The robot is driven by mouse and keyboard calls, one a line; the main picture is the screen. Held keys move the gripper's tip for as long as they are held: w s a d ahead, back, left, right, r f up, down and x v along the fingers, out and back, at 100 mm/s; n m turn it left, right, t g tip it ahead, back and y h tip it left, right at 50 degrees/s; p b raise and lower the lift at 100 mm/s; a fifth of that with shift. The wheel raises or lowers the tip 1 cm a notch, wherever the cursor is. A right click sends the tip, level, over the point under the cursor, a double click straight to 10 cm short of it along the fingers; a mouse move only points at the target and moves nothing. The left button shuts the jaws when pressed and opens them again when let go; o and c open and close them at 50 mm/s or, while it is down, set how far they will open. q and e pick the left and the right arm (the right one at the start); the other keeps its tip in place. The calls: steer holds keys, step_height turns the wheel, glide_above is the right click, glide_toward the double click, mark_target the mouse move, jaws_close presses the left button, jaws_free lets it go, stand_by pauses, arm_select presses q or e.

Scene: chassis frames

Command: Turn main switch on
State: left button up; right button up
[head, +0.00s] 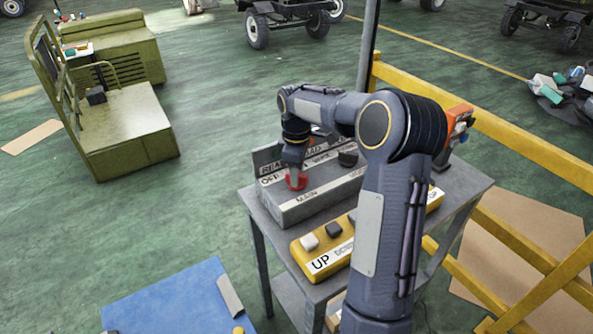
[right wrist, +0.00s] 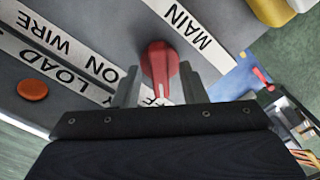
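The main switch is a red handle (head: 297,180) on the sloped top of a grey control box (head: 318,203), beside a white "MAIN" label. In the right wrist view the red handle (right wrist: 160,64) stands between the two fingers of my right gripper (right wrist: 160,78), with a finger against each side. In the head view my right gripper (head: 294,170) reaches down onto the handle from above and partly covers it. "OFF" and "READ" lettering shows on the box near it. My left gripper is not in view.
The box stands on a grey cart (head: 262,224) with a yellow "UP" button box (head: 312,262) in front. An orange button (right wrist: 32,90) is near the switch. A yellow railing (head: 520,148) runs along the right. A blue board (head: 165,300) lies at front left.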

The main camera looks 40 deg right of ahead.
steer(key=shift+c, duration=0.2)
jaws_close()
steer(key=shift+m, duration=0.3)
steer(key=m, duration=0.3)
steer(key=shift+m+p, duration=0.3)
steer(key=shift+p, duration=0.1)
steer(key=m, duration=0.4)
steer(key=shift+m, duration=0.3)
steer(key=m+p, duration=0.1)
steer(key=m, duration=0.3)
steer(key=shift+r+m, duration=0.1)
steer(key=shift+m, duration=0.2)
steer(key=shift+m+p, duration=0.3)
steer(key=shift+m, duration=2)
